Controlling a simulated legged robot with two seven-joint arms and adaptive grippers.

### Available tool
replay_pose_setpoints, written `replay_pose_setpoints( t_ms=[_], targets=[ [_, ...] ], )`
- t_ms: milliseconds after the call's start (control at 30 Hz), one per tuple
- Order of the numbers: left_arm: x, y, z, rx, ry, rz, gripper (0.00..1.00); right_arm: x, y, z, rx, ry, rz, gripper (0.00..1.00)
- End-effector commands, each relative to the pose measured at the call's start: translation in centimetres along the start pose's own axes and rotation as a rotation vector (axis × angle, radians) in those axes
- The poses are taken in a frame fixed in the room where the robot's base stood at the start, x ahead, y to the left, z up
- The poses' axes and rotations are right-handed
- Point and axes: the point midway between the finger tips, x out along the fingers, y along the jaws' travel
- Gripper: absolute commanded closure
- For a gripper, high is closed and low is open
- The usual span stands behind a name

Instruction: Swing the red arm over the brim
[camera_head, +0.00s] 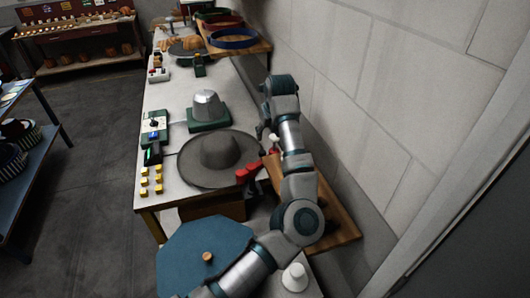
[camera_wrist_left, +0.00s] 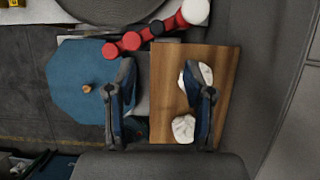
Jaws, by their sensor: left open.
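The grey wide-brimmed hat (camera_head: 222,152) lies on the bench, crown up. Its brim (camera_wrist_left: 112,8) shows at the top of the left wrist view. The red arm (camera_head: 247,174) is at the brim's right front edge, partly hidden behind my left arm. In the left wrist view the red arm (camera_wrist_left: 132,41) runs along outside the brim edge, with red rounded parts, a dark joint and a white end (camera_wrist_left: 195,11). My left gripper (camera_head: 264,125) is to the right of the hat. In the left wrist view its fingers (camera_wrist_left: 160,100) are apart and empty, below the red arm. My right gripper is not in view.
A wooden shelf (camera_head: 340,220) with white objects is under my left arm, by the wall. A blue octagonal top (camera_head: 185,255) stands in front of the bench. A silver block on a green base (camera_head: 207,108), yellow buttons (camera_head: 144,180) and a control box (camera_head: 154,122) stand around the hat.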

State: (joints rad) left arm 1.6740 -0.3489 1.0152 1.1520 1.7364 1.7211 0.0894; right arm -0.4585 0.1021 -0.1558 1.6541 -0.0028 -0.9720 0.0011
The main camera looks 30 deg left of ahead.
Motion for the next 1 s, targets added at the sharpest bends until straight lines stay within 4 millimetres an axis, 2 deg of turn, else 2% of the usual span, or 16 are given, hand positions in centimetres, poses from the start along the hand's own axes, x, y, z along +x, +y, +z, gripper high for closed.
replay_pose_setpoints(
  t_ms=[33,200,500,700,967,1000],
  targets=[
    [1.5,0.2,0.0,-0.002,0.005,0.003,0.47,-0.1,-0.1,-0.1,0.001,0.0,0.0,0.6],
    [5.7,0.2,0.0,-0.001,0.004,0.002,0.47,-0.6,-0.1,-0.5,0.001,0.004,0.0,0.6],
    [11.3,0.0,-0.1,0.001,0.001,0.002,0.47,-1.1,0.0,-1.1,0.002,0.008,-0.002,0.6],
    [12.8,0.0,-0.1,-0.001,0.0,0.001,0.47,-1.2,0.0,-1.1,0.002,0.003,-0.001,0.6],
    [13.1,0.0,-0.1,-0.001,0.0,0.0,0.47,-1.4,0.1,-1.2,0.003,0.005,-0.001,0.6],
    [13.1,0.0,-0.1,-0.001,0.001,0.0,0.5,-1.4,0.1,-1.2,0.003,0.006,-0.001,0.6]
  ],
)
